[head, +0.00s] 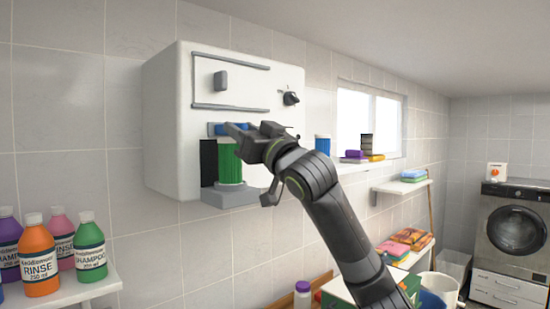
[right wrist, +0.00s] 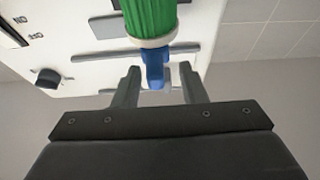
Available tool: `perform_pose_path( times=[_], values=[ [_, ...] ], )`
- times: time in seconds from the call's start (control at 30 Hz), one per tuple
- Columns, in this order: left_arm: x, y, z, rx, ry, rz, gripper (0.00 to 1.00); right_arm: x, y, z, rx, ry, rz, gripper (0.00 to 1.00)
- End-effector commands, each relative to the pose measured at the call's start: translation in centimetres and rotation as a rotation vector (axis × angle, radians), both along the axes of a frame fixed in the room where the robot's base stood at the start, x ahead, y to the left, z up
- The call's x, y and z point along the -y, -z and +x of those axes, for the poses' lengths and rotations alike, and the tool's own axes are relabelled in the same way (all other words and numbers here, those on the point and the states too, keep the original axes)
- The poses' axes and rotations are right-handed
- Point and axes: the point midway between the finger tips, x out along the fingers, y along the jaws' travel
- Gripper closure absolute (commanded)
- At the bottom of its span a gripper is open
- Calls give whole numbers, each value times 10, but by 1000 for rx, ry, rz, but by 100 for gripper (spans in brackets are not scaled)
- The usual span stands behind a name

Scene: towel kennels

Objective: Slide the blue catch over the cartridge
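A green ribbed cartridge (head: 230,165) stands upright in the front of a white wall-mounted unit (head: 168,130), on a grey ledge (head: 228,195). The blue catch (head: 219,129) is just above it, partly hidden by my right gripper (head: 246,140). In the right wrist view the green cartridge (right wrist: 150,18) is at the top, and the blue catch (right wrist: 153,70) shows between the fingers of my right gripper (right wrist: 160,80). The fingers are apart, with a visible gap on each side of the catch. My left gripper is not in view.
The unit has a grey slider knob (head: 220,82) on rails and a black dial (head: 291,98). Shampoo and rinse bottles (head: 40,255) stand on a shelf at lower left. A blue-topped canister (head: 323,145) is right of the unit. A washing machine (head: 515,230) is far right.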

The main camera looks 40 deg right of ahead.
Motion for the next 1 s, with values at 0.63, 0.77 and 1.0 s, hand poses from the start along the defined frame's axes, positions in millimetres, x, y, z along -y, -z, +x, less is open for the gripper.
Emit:
perform_pose_path(
  times=[0.63,0.77,1.0],
  values=[
    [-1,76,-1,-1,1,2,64,9,47,-98,1,5,-6,62],
    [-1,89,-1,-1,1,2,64,10,54,-114,1,3,-5,62],
    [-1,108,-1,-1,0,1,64,12,61,-135,1,1,-3,62]
  ],
)
